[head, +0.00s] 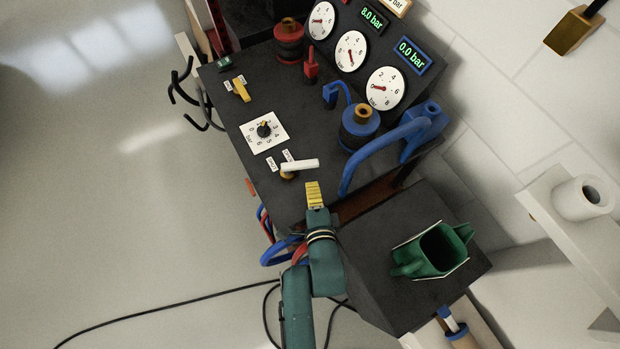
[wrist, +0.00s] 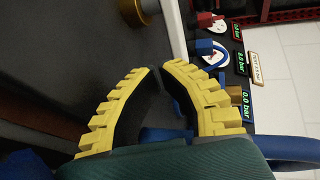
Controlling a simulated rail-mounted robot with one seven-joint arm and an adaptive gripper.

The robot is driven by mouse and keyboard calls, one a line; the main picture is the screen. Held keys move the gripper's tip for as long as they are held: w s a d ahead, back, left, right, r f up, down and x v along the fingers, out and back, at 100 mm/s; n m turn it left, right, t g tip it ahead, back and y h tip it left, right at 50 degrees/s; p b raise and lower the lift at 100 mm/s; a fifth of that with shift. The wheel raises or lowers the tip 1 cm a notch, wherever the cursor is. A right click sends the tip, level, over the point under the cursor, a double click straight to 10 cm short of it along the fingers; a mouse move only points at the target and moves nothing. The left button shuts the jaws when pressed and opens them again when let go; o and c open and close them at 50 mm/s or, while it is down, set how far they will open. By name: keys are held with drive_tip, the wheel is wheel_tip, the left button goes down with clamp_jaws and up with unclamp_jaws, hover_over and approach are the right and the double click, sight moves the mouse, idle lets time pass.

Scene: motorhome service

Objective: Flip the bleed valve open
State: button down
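A valve with a white lever (head: 300,165) on a brass base sits on the dark bench top, between two small labels too small to read. Another valve with a yellow lever (head: 241,89) stands farther up the bench. I cannot tell from the labels which is the bleed valve. My gripper (head: 314,186) is just below the white lever in the head view, apart from it. A brass base (wrist: 139,12) shows at the top of that view.
A dial (head: 264,131) sits beside the white lever. A blue hose (head: 375,152) arches right of my gripper near a blue fitting (head: 360,130). Gauges (head: 385,88) and a 0.0 bar display (head: 411,55) stand behind. A green jug (head: 435,250) is at lower right.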

sight(312, 167)
drive_tip(key=w, duration=0.1)
drive_tip(key=w+b, duration=0.1)
drive_tip(key=w, duration=0.2)
drive_tip(key=shift+a+b, duration=0.25)
drive_tip(key=shift+b, duration=0.1)
drive_tip(key=shift+w+d+r+p, duration=0.2)
drive_tip(key=shift+r+p, duration=0.05)
drive_tip(key=shift+p, duration=0.65)
drive_tip(key=shift+w+f, duration=0.2)
drive_tip(key=shift+w, duration=0.1)
drive_tip(key=shift+w+r+p, duration=0.3)
drive_tip(key=shift+w+p, duration=0.3)
drive_tip(key=shift+p, duration=0.35)
drive_tip(key=shift+w+f, duration=0.15)
drive_tip(key=shift+w, duration=0.1)
drive_tip(key=shift+d+f, duration=0.1)
drive_tip(key=shift+f, duration=0.15)
